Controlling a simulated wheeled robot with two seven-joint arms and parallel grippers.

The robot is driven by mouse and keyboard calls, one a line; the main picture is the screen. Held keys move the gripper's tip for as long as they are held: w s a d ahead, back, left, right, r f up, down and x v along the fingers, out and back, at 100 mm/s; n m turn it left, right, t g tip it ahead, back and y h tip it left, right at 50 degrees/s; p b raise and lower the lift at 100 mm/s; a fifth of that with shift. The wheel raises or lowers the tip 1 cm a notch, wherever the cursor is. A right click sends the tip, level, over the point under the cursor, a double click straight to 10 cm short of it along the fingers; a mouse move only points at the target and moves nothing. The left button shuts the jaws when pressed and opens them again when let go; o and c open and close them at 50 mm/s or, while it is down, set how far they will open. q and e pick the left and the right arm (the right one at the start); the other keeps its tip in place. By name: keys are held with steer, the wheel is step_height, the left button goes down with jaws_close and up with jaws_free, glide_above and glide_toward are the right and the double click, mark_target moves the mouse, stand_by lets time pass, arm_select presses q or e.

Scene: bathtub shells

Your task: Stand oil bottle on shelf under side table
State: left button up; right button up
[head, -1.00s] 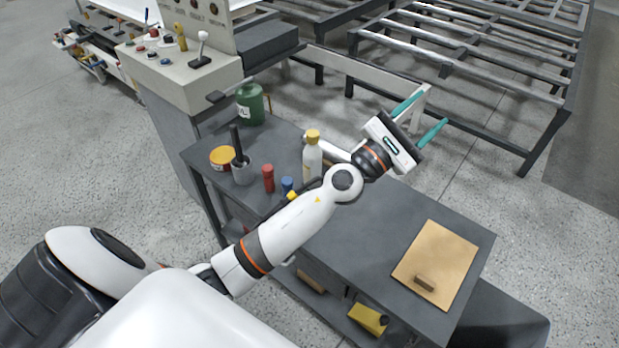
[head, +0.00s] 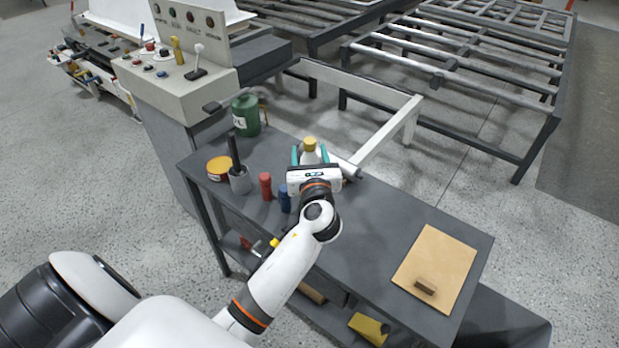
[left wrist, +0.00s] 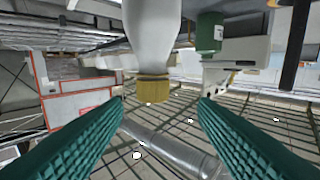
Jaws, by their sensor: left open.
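The oil bottle, pale with a yellow cap (head: 310,145), stands upright on the side table's top (head: 370,230). My left gripper (head: 310,154) is open, its teal fingers on either side of the bottle in the head view, its palm hiding the lower body. In the left wrist view the picture is upside down: the pale bottle body (left wrist: 152,35) and yellow cap (left wrist: 153,89) show ahead, in line with the gap between the fingertips (left wrist: 160,104). I cannot tell whether the fingers touch it. The lower shelf (head: 315,310) shows partly under the table. My right gripper is not in view.
A red bottle (head: 265,186) and a blue bottle (head: 285,199) stand near the gripper. A grey cup (head: 240,181), a yellow tin (head: 220,168) and a green can (head: 246,116) are to the left. A yellow item (head: 368,328) lies on the shelf. A tan board (head: 435,265) lies at right.

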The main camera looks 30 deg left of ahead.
mark_target(310, 145)
arm_select(q)
steer(key=x, duration=0.5)
steer(key=shift+w+f, duration=0.1)
steer(key=shift+w, duration=0.35)
steer(key=shift+d, duration=0.1)
steer(key=shift+c, duration=0.5)
jaws_close()
